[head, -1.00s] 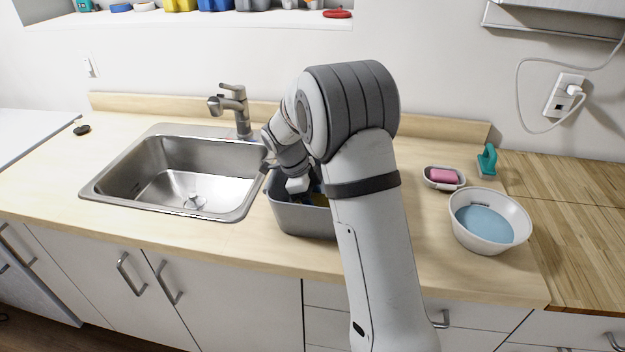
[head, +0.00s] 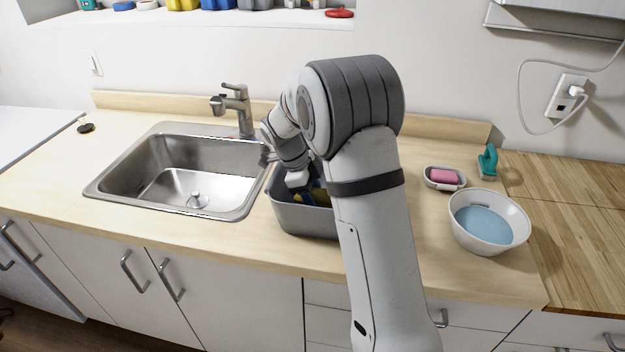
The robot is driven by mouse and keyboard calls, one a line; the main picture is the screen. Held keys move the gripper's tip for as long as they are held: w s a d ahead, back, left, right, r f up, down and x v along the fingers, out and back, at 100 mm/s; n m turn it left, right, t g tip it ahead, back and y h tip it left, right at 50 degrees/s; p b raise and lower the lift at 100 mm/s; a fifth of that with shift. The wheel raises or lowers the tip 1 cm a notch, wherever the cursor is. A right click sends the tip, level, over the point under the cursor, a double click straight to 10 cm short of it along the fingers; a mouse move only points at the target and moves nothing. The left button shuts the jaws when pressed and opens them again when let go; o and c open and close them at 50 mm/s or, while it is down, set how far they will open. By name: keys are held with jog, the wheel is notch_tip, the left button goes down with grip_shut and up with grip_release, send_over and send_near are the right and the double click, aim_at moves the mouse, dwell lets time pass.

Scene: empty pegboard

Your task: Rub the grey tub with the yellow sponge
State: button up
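The grey tub (head: 300,220) stands on the wooden counter just right of the sink. My arm covers its right side. My gripper (head: 308,192) reaches down into the tub, and its fingertips are mostly hidden by the tub wall and my arm. A small patch of the yellow sponge (head: 322,198) shows inside the tub, right at my gripper. I cannot tell from this view whether the fingers are closed on the sponge or how it touches the tub.
The steel sink (head: 185,175) with its faucet (head: 236,108) is left of the tub. At right stand a white bowl of blue water (head: 489,222), a pink soap in a dish (head: 444,177) and a teal brush (head: 488,160). The counter front between tub and bowl is clear.

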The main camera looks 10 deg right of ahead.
jog(key=shift+s+r+p, duration=0.1)
jog(key=shift+r+p, duration=1)
jog(key=shift+r, duration=1.7)
